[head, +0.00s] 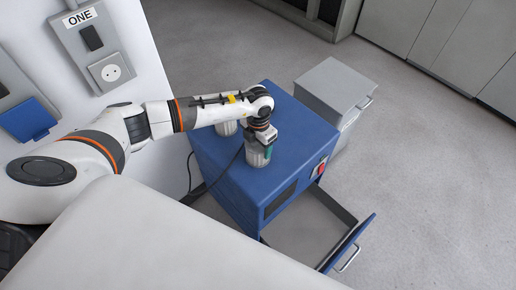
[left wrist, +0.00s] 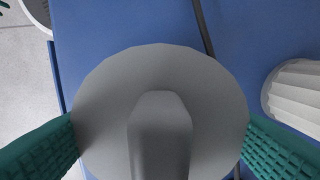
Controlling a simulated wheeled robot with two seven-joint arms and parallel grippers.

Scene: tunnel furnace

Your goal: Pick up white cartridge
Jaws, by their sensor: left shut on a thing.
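My left gripper (head: 264,143) reaches down over the blue furnace cabinet (head: 230,170). It is shut on a white cartridge (head: 257,157), a pale ribbed cylinder near the middle of the cabinet top. In the left wrist view the held cartridge shows its round grey top (left wrist: 105,95) with a raised grip, between the teal finger pads of the gripper (left wrist: 160,135). Its sides are hidden there. I cannot tell whether its base touches the cabinet top. My right gripper is not in view.
Another pale cartridge (head: 226,128) stands behind, partly hidden by my arm. A white ribbed one (left wrist: 296,95) shows at the wrist view's right edge. A dark cable (left wrist: 203,28) crosses the blue top. An open drawer (head: 305,225) juts out in front; a grey cabinet (head: 335,88) stands beyond.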

